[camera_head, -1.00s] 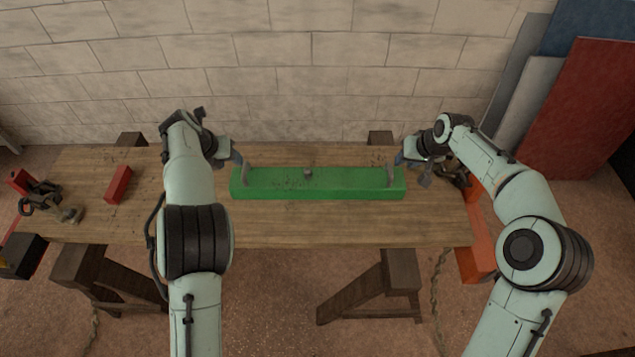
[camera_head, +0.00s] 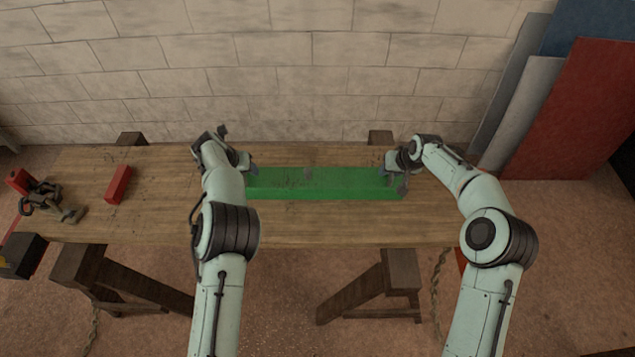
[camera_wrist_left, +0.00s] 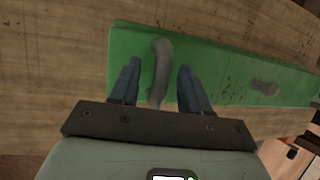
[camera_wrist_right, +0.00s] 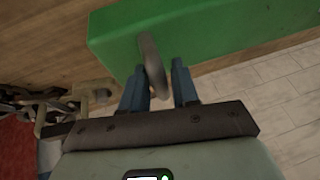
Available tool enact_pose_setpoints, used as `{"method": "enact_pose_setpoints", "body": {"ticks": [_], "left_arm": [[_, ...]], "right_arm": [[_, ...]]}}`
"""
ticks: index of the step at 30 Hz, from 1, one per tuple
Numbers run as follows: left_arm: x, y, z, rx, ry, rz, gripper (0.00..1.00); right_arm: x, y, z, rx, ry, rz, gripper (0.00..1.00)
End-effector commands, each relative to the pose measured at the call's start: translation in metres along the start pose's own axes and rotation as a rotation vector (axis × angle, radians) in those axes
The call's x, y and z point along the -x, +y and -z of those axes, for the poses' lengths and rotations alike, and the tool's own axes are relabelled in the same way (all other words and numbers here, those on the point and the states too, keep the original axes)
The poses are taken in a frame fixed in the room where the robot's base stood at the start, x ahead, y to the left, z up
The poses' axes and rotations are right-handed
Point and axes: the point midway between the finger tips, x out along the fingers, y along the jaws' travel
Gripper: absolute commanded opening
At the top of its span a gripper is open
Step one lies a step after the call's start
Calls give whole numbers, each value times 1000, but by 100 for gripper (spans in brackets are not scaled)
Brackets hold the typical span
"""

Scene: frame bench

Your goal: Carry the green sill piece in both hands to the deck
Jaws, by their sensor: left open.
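In the left wrist view the open left fingers (camera_wrist_left: 158,82) stand either side of a grey handle (camera_wrist_left: 161,62), with gaps visible. My right gripper (camera_head: 398,180) is at the right end. In the right wrist view the right fingers (camera_wrist_right: 158,80) are apart around a grey loop handle (camera_wrist_right: 152,62). I cannot tell whether either finger touches it. No deck is identifiable.
The wooden bench (camera_head: 330,225) has free room in front of the sill piece. A red block (camera_head: 118,184) and a dark metal clamp-like item (camera_head: 42,198) lie at its left. A block wall (camera_head: 310,80) stands behind. Panels (camera_head: 575,120) lean at the right.

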Motion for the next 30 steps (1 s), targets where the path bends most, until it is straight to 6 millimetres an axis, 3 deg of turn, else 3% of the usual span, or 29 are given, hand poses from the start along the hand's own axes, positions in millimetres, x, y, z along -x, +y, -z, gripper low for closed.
{"method": "enact_pose_setpoints", "body": {"ticks": [1, 3, 4, 6, 30], "left_arm": [[0, 0, 0, 0, 0, 0, 46], [0, 0, 0, 0, 0, 0, 24], [0, 0, 0, 0, 0, 0, 14], [0, 0, 0, 0, 0, 0, 0], [1, 0, 0, 0, 0, 0, 0]], "right_arm": [[0, 0, 0, 0, 0, 0, 29], [0, 0, 0, 0, 0, 0, 7], [0, 0, 0, 0, 0, 0, 0], [0, 0, 0, 0, 0, 0, 0], [0, 0, 0, 0, -1, 0, 0]]}}
